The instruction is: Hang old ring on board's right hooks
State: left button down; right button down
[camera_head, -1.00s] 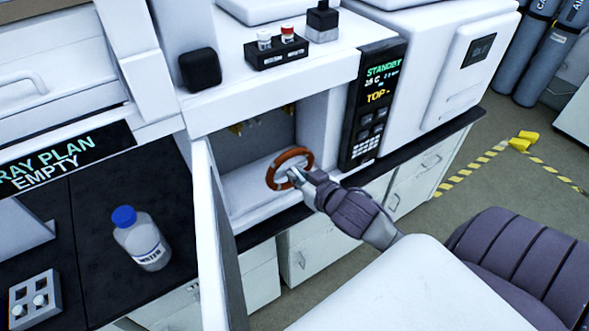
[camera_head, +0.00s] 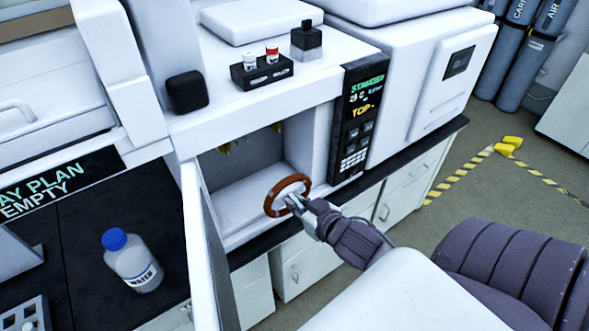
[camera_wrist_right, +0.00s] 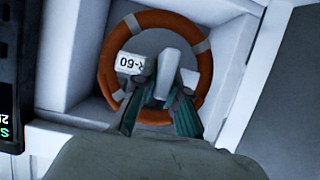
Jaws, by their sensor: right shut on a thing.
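The orange-brown ring (camera_head: 269,205) is held upright by my right gripper (camera_head: 293,201), in front of the open white compartment (camera_head: 243,190). In the right wrist view the ring (camera_wrist_right: 107,72) has grey bands. The fingers of my right gripper (camera_wrist_right: 162,98) are shut on a pale grey tab (camera_wrist_right: 170,65) that overlaps the ring's opening. The left gripper is out of view.
An open white door (camera_head: 205,250) stands left of the compartment. A control panel (camera_head: 356,130) borders its right side. A blue-capped bottle (camera_head: 133,265) stands on the dark bench at left. A vial rack (camera_head: 262,73) sits on top of the machine.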

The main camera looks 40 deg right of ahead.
jog(key=s+p, duration=0.3)
jog(key=s, duration=1.3)
jog(key=shift+a, duration=0.45)
dwell(0.6)
